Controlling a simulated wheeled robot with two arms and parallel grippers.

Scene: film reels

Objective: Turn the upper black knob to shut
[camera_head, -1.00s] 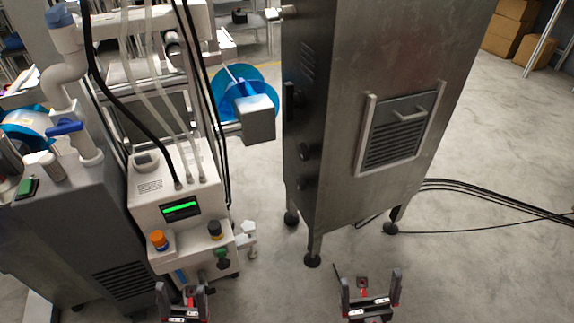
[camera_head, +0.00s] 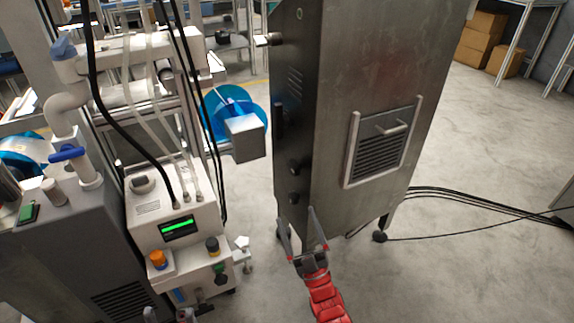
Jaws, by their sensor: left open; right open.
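The upper black knob (camera_head: 294,167) is on the narrow dark left face of the tall metal cabinet (camera_head: 330,110). A lower black knob (camera_head: 294,199) sits just beneath it on the same face. My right gripper (camera_head: 297,217) is open, with its fingers pointing up, and appears below the two knobs near the cabinet's lower corner. Nothing shows between its fingers, and it appears apart from the upper knob. My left gripper (camera_head: 168,314) is open at the bottom edge, mostly cut off. The knob's exact turn angle is too small to read.
A white machine (camera_head: 175,210) with a green-lit display stands at the left, next to a dark grey unit (camera_head: 70,245). A blue reel (camera_head: 238,108) is behind it. Black cables (camera_head: 470,193) lie on the floor at right. The floor at lower right is clear.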

